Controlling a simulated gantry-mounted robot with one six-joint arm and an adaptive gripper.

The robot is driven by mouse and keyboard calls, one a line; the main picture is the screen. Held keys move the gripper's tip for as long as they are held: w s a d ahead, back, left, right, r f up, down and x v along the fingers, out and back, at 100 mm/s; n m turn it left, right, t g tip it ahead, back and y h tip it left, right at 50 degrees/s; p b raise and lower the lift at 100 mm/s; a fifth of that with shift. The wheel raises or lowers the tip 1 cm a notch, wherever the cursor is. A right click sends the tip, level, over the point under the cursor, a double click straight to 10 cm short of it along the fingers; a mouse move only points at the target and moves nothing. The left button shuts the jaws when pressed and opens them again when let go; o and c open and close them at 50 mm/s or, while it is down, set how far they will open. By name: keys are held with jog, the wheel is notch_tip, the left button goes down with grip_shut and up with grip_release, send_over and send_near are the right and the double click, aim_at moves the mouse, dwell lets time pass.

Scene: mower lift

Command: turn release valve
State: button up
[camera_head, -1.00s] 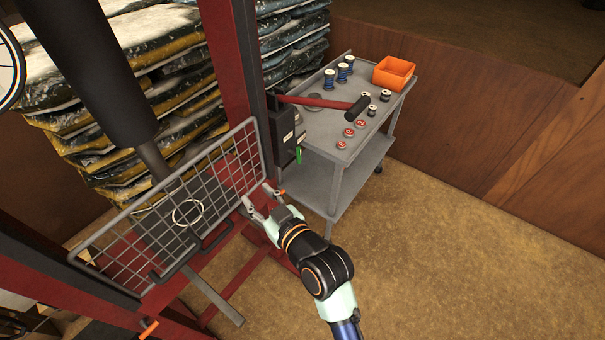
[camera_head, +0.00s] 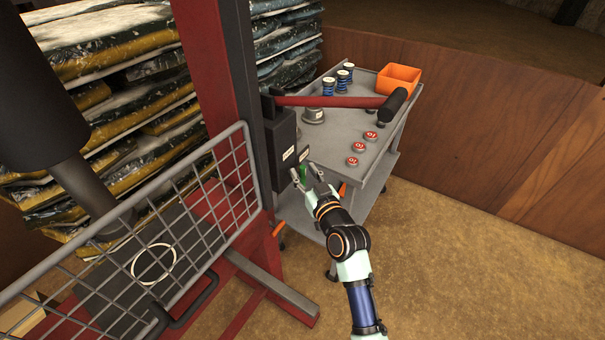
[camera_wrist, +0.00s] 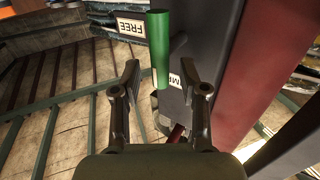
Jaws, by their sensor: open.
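The release valve's green handle (camera_head: 302,172) is on the dark pump box (camera_head: 281,140) on the red press post. In the wrist view the green handle (camera_wrist: 159,50) stands upright in the picture, between and ahead of my fingertips. A label reading "FREE" (camera_wrist: 131,26) is to its left, and a second, partly hidden label (camera_wrist: 174,80) is close by its right side. My gripper (camera_head: 307,178) is open at the handle, and its two fingers (camera_wrist: 160,80) show apart in the wrist view. I cannot tell whether either finger touches the handle.
A red pump lever with a black grip (camera_head: 392,105) reaches right above my gripper. A grey cart (camera_head: 345,138) with spools, red-capped pieces and an orange bin (camera_head: 398,78) stands behind. A wire mesh guard (camera_head: 190,222) is at left. The floor at right is clear.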

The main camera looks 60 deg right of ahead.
jog(key=shift+w+d, duration=0.5)
jog(key=shift+w, duration=0.05)
grip_shut()
